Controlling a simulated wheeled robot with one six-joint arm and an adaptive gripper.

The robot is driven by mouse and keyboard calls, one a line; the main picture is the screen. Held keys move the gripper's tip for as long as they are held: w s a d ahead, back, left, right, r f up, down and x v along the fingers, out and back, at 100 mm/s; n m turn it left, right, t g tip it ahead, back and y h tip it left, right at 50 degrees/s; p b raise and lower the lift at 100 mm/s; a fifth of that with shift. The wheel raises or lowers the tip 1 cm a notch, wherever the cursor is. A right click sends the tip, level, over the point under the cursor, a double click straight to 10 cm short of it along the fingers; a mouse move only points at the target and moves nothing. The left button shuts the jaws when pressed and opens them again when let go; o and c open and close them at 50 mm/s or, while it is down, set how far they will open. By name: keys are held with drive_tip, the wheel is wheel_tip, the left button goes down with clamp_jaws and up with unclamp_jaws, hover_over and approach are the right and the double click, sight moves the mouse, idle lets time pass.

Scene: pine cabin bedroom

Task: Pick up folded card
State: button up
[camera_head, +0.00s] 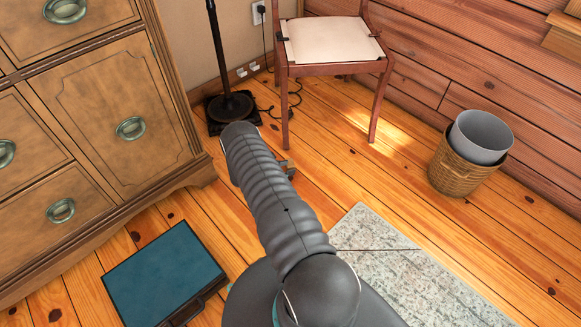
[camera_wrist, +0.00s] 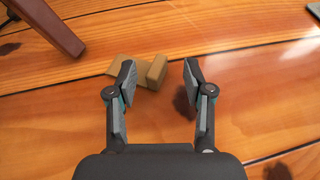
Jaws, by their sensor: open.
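A small tan-brown folded card (camera_wrist: 154,71) lies on the plank floor in the wrist view. It shows as two angled panels, and its left part is partly covered by my left finger. My gripper (camera_wrist: 158,76) is open, its two dark fingers apart with nothing held. The card's right panel appears in the gap between the fingertips, nearer the left one. I cannot tell how high the fingers are above it.
A wooden chair (camera_head: 333,38) stands ahead; a reddish wooden leg (camera_wrist: 50,24) shows at the wrist view's upper left. A lamp base (camera_head: 232,106) with a cord, a dresser (camera_head: 118,117), a blue case (camera_head: 165,277), a rug (camera_head: 385,252) and a basket (camera_head: 458,173) surround the floor.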

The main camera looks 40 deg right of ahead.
sight(291, 167)
drive_tip(key=x, duration=0.3)
drive_tip(key=shift+d+f, duration=0.15)
drive_tip(key=shift+d, duration=0.15)
clamp_jaws()
